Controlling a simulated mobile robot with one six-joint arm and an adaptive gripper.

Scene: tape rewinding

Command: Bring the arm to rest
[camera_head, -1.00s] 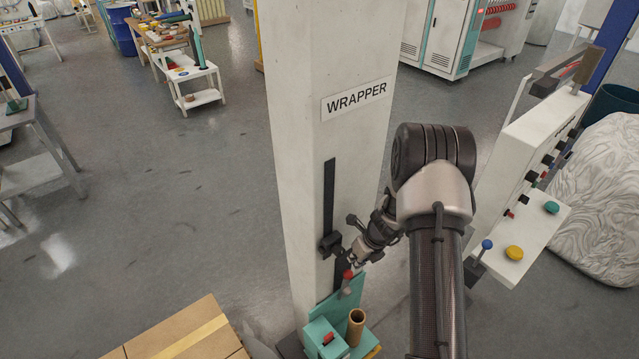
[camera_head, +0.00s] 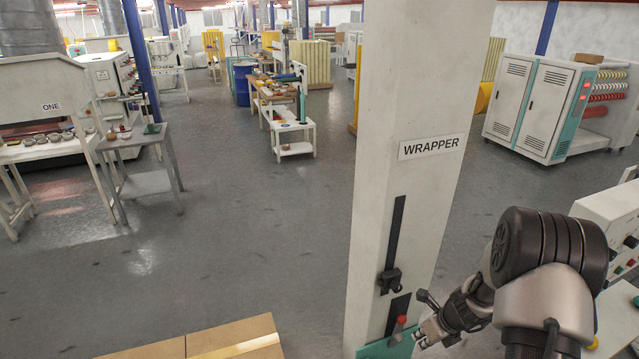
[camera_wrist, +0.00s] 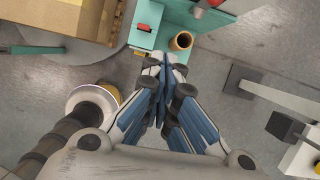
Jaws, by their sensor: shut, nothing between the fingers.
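My arm reaches in from the lower right in the head view, bent at a dark rounded joint. My gripper (camera_head: 428,333) is beside the white wrapper column (camera_head: 408,185), near its foot. In the wrist view my gripper (camera_wrist: 164,62) points at the floor side of the teal wrapper base (camera_wrist: 150,38), and its blue-sided fingers are together and empty. A red-tipped lever (camera_head: 401,320) stands just left of my gripper in the head view. I cannot tell whether the fingers touch it.
A cardboard box (camera_head: 190,345) lies at the lower left. A white control panel (camera_head: 615,225) stands right of my arm. A brown tube (camera_wrist: 181,41) stands on the teal base close to my fingers. A white machine marked ONE (camera_head: 50,110) is at the far left. Open floor (camera_head: 260,230) lies left of the column.

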